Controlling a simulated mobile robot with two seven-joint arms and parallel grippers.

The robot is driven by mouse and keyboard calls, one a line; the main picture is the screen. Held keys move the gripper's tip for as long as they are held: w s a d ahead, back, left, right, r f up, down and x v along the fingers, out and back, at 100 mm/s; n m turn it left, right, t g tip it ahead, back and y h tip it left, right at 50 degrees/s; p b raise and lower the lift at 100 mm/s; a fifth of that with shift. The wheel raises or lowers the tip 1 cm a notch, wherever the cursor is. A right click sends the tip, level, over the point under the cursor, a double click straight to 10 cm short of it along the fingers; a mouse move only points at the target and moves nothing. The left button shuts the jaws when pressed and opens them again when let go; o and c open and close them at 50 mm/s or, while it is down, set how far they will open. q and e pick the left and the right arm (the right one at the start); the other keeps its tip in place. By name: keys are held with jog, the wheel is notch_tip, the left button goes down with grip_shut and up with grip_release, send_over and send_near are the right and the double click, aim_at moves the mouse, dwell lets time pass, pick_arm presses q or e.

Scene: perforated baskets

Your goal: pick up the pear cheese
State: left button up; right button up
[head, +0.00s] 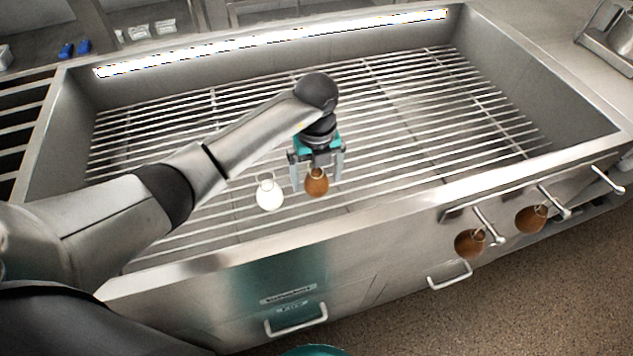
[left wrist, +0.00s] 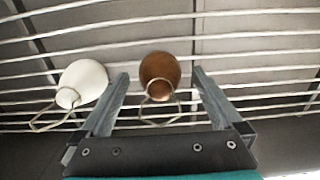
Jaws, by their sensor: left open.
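A brown pear-shaped cheese (head: 317,184) with a string loop lies on the metal slats of the sunken basin. A white pear-shaped cheese (head: 269,196) with a loop lies just left of it. My left gripper (head: 317,174) is open above the brown cheese, its fingers on either side. In the left wrist view, the brown cheese (left wrist: 160,72) sits between the open fingertips (left wrist: 160,76), with a visible gap on both sides. The white cheese (left wrist: 84,80) lies outside the left finger. Two more brown pear cheeses (head: 470,243) (head: 531,219) hang at the front handles. My right gripper is not in view.
The slatted basin (head: 430,120) has raised steel walls and a front rim (head: 400,205). The slats right of the gripper are clear. Handles (head: 450,277) stick out from the front panel. Blue objects (head: 75,48) stand behind the back left corner.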

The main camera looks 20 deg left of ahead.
pick_arm(q)
jog(key=shift+r, duration=0.1)
jog(key=c, duration=1.5)
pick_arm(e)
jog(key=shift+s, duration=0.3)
pick_arm(q)
jog(key=shift+c, duration=0.2)
jog(key=shift+r, duration=0.45)
notch_tip(320, 180, up, 14)
jog(key=p, duration=0.3)
jog(key=shift+f+p, duration=0.1)
jog(key=shift+p, duration=0.25)
jog(key=shift+r+p, duration=0.65)
jog(key=shift+r, duration=2)
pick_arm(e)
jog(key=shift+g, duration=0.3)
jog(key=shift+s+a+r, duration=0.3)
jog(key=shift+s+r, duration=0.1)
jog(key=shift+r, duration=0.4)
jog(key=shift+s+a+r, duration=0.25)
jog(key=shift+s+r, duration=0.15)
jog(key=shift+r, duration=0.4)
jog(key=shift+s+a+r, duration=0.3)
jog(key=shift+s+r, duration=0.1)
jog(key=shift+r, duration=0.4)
